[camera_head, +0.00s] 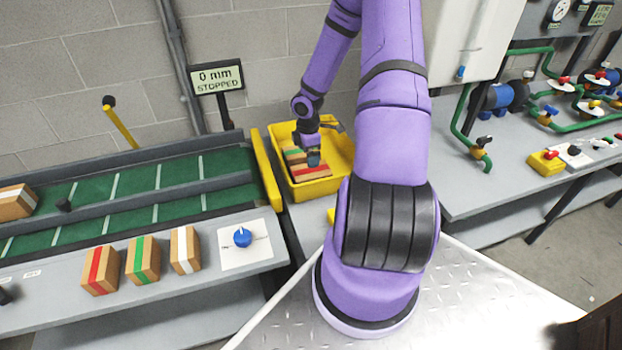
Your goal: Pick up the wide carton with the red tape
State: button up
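One brown carton with red tape (311,173) lies in the yellow bin, at its front, and looks long from side to side. A carton with green tape (293,156) lies just behind it. My gripper (313,162) points down into the bin, right at the red-taped carton. Its fingers are too small and partly hidden, so I cannot tell whether they are open or shut, or touching the carton. Another carton with red tape (100,271) stands on the grey ledge at the left, beside a green-taped carton (143,260) and a white-taped carton (185,250).
The yellow bin (322,188) has raised walls around my gripper. A green conveyor (130,182) with a white-taped carton (15,202) is at left; its sign (216,78) reads 0 mm, STOPPED. A blue knob (242,237) is on the ledge. A bench with green pipes (560,110) is at right.

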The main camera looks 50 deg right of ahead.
aim_at(311, 170)
notch_tip(311, 170, down, 5)
jog(key=shift+f, duration=0.2)
jog(key=shift+s+d+f, duration=0.1)
jog(key=shift+d+f, duration=0.05)
jog(key=shift+f, duration=0.75)
jog(key=shift+s+d+f, duration=0.1)
jog(key=shift+d+f, duration=0.05)
jog(key=shift+f, duration=0.8)
jog(key=shift+d+f, duration=0.15)
jog(key=shift+f, duration=0.75)
jog(key=shift+c, duration=0.2)
jog(key=c, duration=0.8)
